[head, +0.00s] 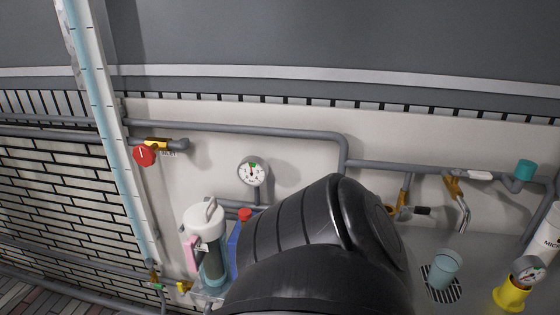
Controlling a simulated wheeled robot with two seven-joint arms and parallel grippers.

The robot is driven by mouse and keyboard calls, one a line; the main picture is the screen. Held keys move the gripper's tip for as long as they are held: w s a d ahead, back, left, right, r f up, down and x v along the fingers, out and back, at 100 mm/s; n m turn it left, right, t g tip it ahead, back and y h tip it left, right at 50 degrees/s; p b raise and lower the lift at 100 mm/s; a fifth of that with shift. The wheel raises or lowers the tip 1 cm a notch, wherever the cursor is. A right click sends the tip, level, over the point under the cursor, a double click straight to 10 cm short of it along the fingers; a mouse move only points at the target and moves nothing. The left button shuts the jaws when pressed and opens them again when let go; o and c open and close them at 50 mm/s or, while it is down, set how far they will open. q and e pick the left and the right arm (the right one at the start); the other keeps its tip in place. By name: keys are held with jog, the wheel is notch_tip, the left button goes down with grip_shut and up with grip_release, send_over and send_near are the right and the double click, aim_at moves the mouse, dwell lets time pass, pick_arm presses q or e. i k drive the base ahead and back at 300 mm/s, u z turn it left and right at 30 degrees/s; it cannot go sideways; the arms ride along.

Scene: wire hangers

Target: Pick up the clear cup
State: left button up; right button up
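A large black rounded part, which looks like one of my arm links, fills the lower middle, to the left of the cup. Neither of my grippers shows in this view.
A white-topped container (206,222) and a blue bottle with a red cap (245,215) stand left of the black link. A yellow-based gauge (514,292) stands right of the cup. Faucets (455,195) and grey pipes (240,130) run along the wall behind.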

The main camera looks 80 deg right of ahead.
aim_at(446, 264)
jog(key=i, duration=0.55)
jog(key=z, duration=3.2)
